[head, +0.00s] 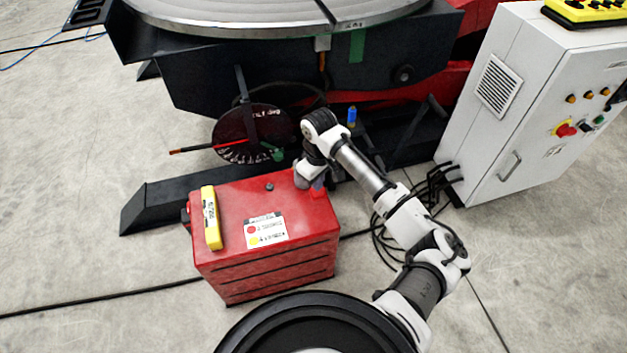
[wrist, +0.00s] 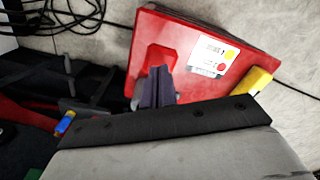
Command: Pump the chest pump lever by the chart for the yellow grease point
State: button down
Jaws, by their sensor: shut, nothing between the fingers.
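The red chest (head: 300,250) stands on the floor, and its top also shows in the wrist view (wrist: 190,30). A white chart (head: 266,230) with a red dot and a yellow dot lies on the top; its print is too small to read. It also shows in the wrist view (wrist: 214,57). My gripper (head: 318,186) is over the chest's back right corner. In the wrist view its dark fingers (wrist: 157,84) are shut and empty, in front of a raised red block (wrist: 160,57). I cannot tell whether they touch it. I cannot make out the pump lever clearly.
A yellow labelled box (head: 211,218) lies on the chest's left side. Behind stands the positioner with its round table (head: 280,18) and dark tilt dial (head: 235,135). A grey control cabinet (head: 520,110) stands at right, with cables (head: 385,235) on the floor. Floor at left is mostly open.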

aim_at(317, 197)
jog(key=shift+f+b, duration=1.95)
jog(key=shift+f, duration=1.8)
notch_tip(317, 197, up, 15)
jog(key=p, duration=1.2)
jog(key=shift+f+p, duration=0.15)
jog(key=shift+p, duration=0.25)
